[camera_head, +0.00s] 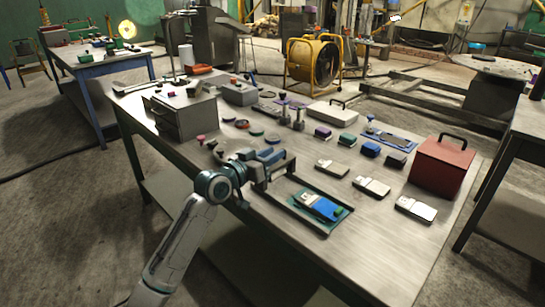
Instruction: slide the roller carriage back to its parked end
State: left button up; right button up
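A flat imprinter-like device with a dark green bed (340,222) lies near the front edge of the worktable. A blue and white card or slip (318,205) and a small green piece lie on the bed. A grey bar-shaped part (288,176), which looks like the roller carriage, stands across the far-left end of the device. My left gripper (264,168) is at this part, with the wrist just left of it. The fingers overlap the grey part and blend with it, so their opening and any contact are unclear. My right gripper is not in view.
A red toolbox (442,166) stands at the table's right end. White card-like items (371,187) lie right of the device. Small coloured blocks and stamps lie behind it. A grey drawer box (184,116) stands at the left. Bare tabletop (375,235) lies front right.

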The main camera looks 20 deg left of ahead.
pick_arm(q)
jog(key=shift+f, duration=0.1)
jog(key=shift+s, duration=0.1)
jog(key=shift+s+a, duration=0.15)
jog(key=shift+s, duration=0.15)
jog(key=v, duration=1)
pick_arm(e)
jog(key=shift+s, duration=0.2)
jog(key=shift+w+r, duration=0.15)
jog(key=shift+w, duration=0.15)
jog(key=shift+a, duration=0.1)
